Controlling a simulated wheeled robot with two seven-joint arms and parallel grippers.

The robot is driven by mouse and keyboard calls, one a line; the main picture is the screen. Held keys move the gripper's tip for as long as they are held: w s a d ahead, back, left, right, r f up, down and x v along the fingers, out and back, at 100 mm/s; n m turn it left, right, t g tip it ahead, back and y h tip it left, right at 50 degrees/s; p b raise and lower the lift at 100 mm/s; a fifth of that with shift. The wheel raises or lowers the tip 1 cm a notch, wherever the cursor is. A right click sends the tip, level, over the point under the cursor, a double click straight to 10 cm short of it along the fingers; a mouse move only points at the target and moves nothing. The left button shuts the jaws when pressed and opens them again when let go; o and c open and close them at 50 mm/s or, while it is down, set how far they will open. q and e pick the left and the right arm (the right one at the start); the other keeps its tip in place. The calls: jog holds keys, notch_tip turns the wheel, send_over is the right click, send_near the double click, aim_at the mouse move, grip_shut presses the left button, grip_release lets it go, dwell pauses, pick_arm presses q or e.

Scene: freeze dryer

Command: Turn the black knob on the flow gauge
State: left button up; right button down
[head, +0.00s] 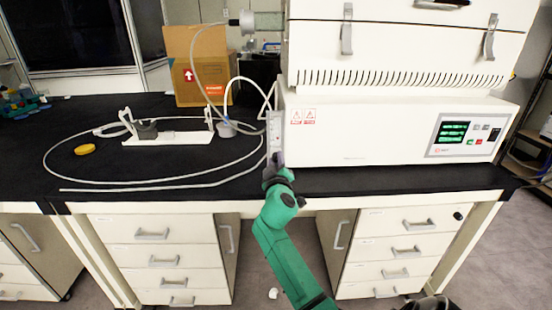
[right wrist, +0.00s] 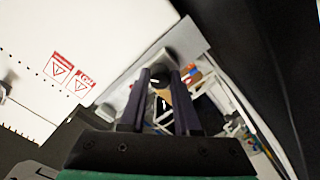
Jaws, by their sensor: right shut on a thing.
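The flow gauge (head: 274,131) is a narrow pale upright piece at the left front edge of the freeze dryer in the head view. In the right wrist view its pale body (right wrist: 181,42) lies just beyond my fingertips. The black knob (right wrist: 160,72) is a dark round shape between the fingertips there; in the head view my gripper hides it. My right gripper (head: 276,162) is at the lower end of the gauge. In the right wrist view its two dark fingers (right wrist: 159,84) are shut on the knob. My left gripper is not in view.
The white freeze dryer (head: 390,130) stands on the black bench top (head: 330,182), right of the gauge. Pale tubing (head: 150,184) loops over the bench at left, near a white stand (head: 165,139), a yellow object (head: 85,149) and a cardboard box (head: 180,60).

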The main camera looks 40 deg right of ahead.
jog(key=n+p, duration=0.2)
jog(key=n, duration=0.3)
jog(key=shift+d+r+n, duration=0.1)
jog(key=shift+n, duration=0.2)
jog(key=n+p, duration=0.2)
jog(key=n, duration=0.3)
jog(key=shift+n, duration=0.4)
jog(key=c, duration=0.6)
grip_release()
jog(key=shift+d, duration=0.1)
jog(key=shift+s+a, duration=0.25)
jog(key=shift+a, duration=0.1)
jog(key=v, duration=1.3)
jog(key=shift+s+a, duration=0.2)
jog(key=shift+s, duration=0.15)
